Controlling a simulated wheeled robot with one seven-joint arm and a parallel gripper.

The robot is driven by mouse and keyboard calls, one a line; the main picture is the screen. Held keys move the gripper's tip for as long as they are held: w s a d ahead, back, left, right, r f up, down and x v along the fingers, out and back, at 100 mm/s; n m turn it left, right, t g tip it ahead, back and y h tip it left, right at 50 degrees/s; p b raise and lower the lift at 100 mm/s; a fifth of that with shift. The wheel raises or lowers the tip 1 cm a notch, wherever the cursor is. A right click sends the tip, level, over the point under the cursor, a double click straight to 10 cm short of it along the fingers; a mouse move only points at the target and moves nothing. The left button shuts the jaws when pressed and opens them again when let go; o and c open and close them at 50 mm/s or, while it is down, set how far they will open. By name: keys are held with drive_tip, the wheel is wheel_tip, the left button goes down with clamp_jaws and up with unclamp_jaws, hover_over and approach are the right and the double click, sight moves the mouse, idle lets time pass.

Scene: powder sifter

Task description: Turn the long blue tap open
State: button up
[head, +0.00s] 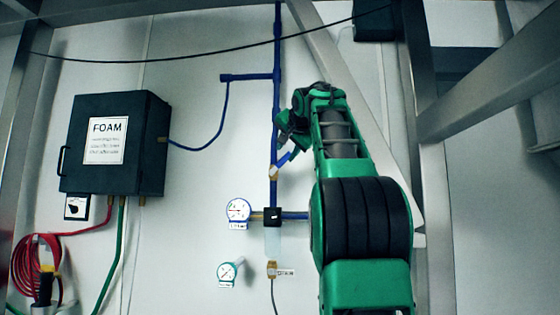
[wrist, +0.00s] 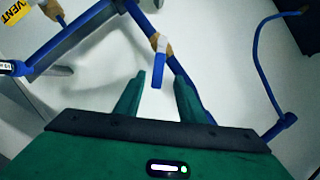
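The long blue tap has a brass body (head: 273,172) on the upright blue pipe and a blue lever (head: 283,158) slanting up and right from it. In the wrist view the blue lever (wrist: 157,76) hangs from the brass body (wrist: 161,43). My gripper (head: 284,138) is just above the lever in the head view. In the wrist view my gripper (wrist: 160,80) is open, with its green fingers apart and the lever's end showing between the fingertips. Whether a finger touches it, I cannot tell. My arm hides part of the wall and pipework to the right.
A dark FOAM box (head: 115,142) hangs on the wall at left. Below the tap are a pressure gauge (head: 238,209) and a second gauge (head: 228,272). A yellow VENT label (wrist: 15,12) shows in the wrist view. Metal frame beams (head: 490,85) stand at right.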

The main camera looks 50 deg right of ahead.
drive_tip(key=shift+v, duration=1.4)
drive_tip(key=shift+f, duration=0.1)
